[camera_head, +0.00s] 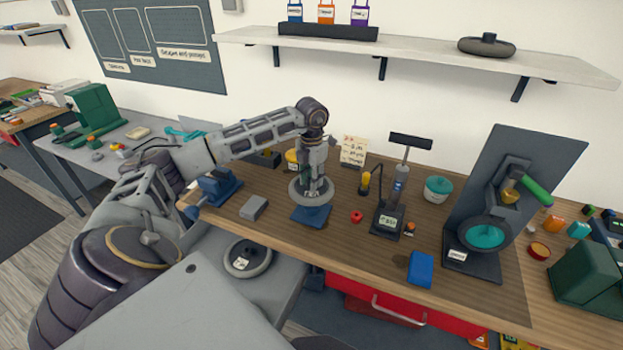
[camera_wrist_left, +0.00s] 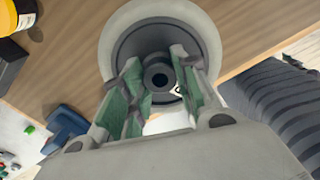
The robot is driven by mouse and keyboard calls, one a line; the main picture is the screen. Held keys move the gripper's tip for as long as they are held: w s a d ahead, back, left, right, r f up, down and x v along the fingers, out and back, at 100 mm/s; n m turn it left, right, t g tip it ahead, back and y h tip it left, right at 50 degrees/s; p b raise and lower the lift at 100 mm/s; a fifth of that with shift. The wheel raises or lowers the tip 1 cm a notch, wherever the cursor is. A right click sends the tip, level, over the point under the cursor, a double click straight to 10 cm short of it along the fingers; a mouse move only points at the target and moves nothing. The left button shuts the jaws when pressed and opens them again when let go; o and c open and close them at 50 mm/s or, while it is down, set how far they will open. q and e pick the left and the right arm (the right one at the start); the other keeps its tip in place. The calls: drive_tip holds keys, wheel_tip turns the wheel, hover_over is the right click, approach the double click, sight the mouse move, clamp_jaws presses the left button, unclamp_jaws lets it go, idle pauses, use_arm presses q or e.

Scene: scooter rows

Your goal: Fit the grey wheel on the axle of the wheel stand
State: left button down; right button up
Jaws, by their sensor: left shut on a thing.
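My left gripper (camera_head: 314,178) points down over the bench and is shut on the grey wheel (camera_head: 298,193). The wheel lies flat, right above a blue base (camera_head: 311,217) that looks like the wheel stand. The wheel and gripper hide the stand's axle, so I cannot tell whether the wheel is around it. In the left wrist view the grey wheel (camera_wrist_left: 207,35) shows its pale rim and dark hub with a round middle hole between my left fingers (camera_wrist_left: 152,75). My right gripper is not in view.
A second wheel (camera_head: 238,272) lies on a grey surface in front of the bench. A blue vise-like tool (camera_head: 218,187) and grey block (camera_head: 254,207) are left of the stand.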

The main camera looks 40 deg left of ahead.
use_arm(q)
drive_tip(key=shift+f, duration=0.4)
drive_tip(key=shift+f+b, duration=0.7)
idle(0.5)
drive_tip(key=shift+f+b, duration=0.5)
drive_tip(key=shift+f, duration=0.3)
drive_tip(key=shift+f+b, duration=0.35)
drive_tip(key=shift+f, duration=0.25)
idle(0.6)
drive_tip(key=c, duration=1)
unclamp_jaws()
wheel_tip(320, 180, up, 12)
